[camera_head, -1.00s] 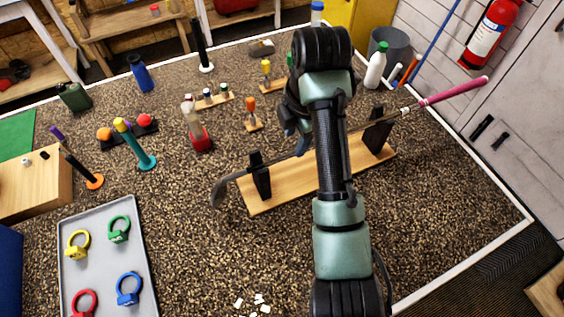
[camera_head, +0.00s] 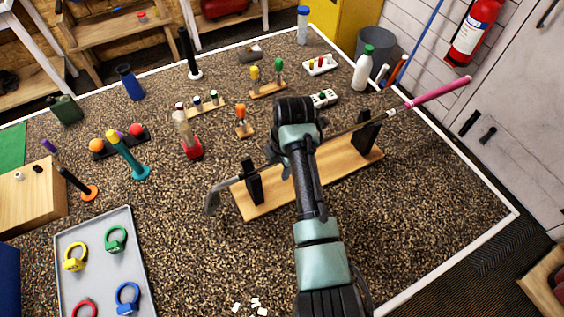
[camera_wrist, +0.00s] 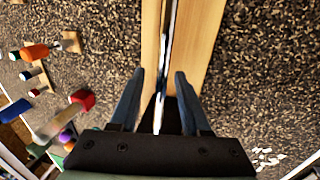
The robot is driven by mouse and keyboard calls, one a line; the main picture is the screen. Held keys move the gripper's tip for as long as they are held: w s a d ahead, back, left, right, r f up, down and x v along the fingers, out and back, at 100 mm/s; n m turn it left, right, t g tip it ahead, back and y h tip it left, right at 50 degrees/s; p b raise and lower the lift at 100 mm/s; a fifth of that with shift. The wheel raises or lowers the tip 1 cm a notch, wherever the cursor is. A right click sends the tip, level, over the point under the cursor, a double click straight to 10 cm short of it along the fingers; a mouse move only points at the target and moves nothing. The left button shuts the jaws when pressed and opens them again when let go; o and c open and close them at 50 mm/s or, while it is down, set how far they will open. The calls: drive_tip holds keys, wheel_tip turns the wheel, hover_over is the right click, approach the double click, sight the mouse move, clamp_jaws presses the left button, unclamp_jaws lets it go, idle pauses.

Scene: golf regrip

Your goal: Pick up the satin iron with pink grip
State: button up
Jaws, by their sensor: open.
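The iron with the pink grip (camera_head: 439,90) lies across two black uprights of a wooden stand (camera_head: 262,205). Its grip end sticks out at the upper right, and its head (camera_head: 212,200) hangs past the stand's left end. My arm hides the middle of the shaft in the head view. In the wrist view my gripper (camera_wrist: 158,73) is open, with the shiny shaft (camera_wrist: 168,45) running between its two fingers. The fingers are apart from the shaft on both sides. The wooden stand shows beneath. I cannot tell the exact height of the fingers against the shaft.
The black uprights (camera_head: 254,181) and (camera_head: 368,131) flank my arm. A grey tray (camera_head: 141,290) with coloured rings is at lower left. The mat right of the stand is clear.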

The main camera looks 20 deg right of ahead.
clamp_jaws()
idle(1.4)
